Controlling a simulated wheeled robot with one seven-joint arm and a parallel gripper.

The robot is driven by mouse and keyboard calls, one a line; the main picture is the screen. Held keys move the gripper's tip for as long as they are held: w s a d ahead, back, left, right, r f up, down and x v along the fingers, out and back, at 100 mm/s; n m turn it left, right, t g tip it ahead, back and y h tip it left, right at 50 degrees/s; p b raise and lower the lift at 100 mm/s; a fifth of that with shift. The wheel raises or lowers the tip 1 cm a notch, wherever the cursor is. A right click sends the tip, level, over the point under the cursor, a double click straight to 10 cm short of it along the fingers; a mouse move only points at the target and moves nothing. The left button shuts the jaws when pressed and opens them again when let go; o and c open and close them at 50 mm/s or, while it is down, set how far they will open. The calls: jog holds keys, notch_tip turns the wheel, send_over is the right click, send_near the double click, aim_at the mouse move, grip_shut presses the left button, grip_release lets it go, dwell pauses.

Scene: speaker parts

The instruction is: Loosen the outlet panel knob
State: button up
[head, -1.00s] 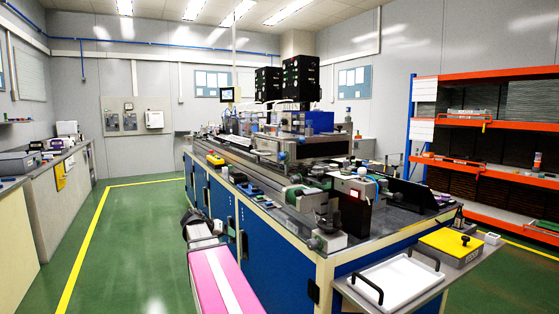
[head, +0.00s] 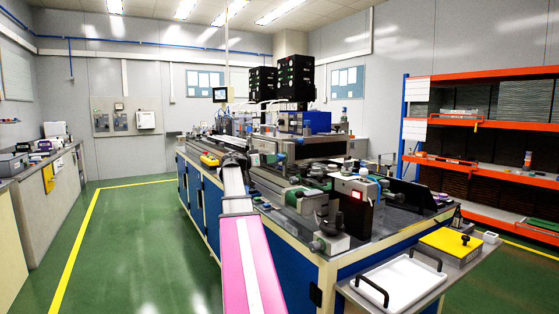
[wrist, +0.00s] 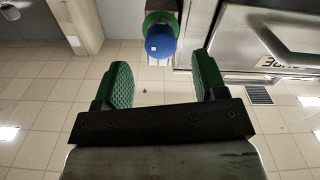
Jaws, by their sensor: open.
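In the wrist view a blue round knob (wrist: 161,42) with a green collar behind it sits at the top middle, beside a grey metal housing. My gripper (wrist: 161,72) is open, with its two green ribbed fingers wide apart and nothing between them. The knob lies just beyond the fingertips, roughly centred across the gap; I see no contact. In the head view my pink and white arm reaches to the left side of the machine bench (head: 268,247). My gripper is too small and cluttered there to make out clearly, and I cannot pick out the knob.
A white tray with black handles (head: 400,281) and a yellow box (head: 450,241) stand at the bench's near right. An orange shelf rack (head: 487,171) is at the right. Green floor on the left is free. The grey housing (wrist: 235,40) stands close to the right finger.

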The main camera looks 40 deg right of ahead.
aim_at(280, 159)
jog(key=d, duration=0.6)
jog(key=shift+s, duration=0.3)
jog(key=c, duration=0.9)
